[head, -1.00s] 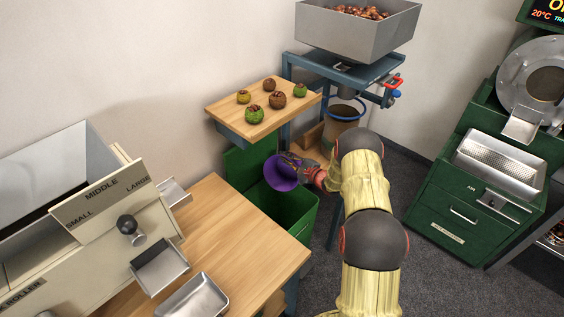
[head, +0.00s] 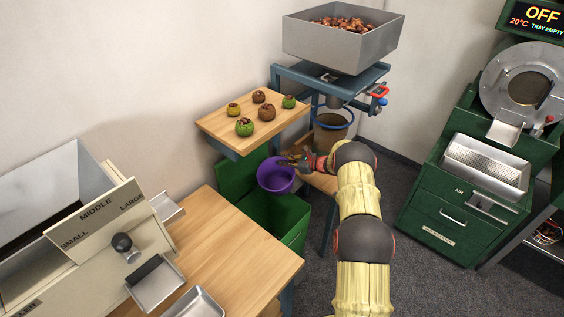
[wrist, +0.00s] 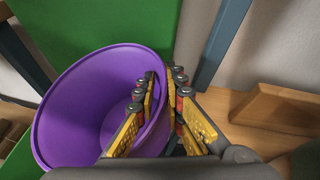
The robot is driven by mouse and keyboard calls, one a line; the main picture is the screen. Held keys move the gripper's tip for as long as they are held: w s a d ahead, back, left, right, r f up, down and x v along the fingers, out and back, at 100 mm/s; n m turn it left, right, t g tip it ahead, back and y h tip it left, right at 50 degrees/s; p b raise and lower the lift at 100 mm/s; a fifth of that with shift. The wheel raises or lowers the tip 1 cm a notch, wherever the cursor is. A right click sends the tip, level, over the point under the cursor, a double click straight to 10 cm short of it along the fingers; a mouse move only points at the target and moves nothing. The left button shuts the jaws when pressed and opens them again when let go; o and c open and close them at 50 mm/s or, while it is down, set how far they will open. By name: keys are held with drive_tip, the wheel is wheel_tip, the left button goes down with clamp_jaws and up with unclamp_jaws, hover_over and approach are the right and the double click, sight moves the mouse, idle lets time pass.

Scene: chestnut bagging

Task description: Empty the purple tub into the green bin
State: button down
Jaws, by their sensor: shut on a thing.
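The bin's contents cannot be made out.
A wooden shelf (head: 215,122) with several green and brown burrs stands just behind the bin. A wooden table (head: 235,250) stands at its left front. A green roaster (head: 470,200) stands at right.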

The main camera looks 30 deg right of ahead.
drive_tip(key=shift+w+d+f+m+g+y+b, duration=0.15)
drive_tip(key=shift+f+m+g+y+b, duration=0.2)
drive_tip(key=shift+m, duration=0.25)
drive_tip(key=shift+d+f+m+g+y+b, duration=0.1)
drive_tip(key=shift+f+m+g+y+b, duration=0.15)
drive_tip(key=shift+f+m+y+b, duration=0.3)
drive_tip(key=s+a+r+p, duration=0.2)
drive_tip(key=s+r+p, duration=0.3)
drive_tip(key=r+p, duration=0.2)
drive_tip(key=shift+s+r, duration=0.15)
drive_tip(key=shift+s, duration=0.15)
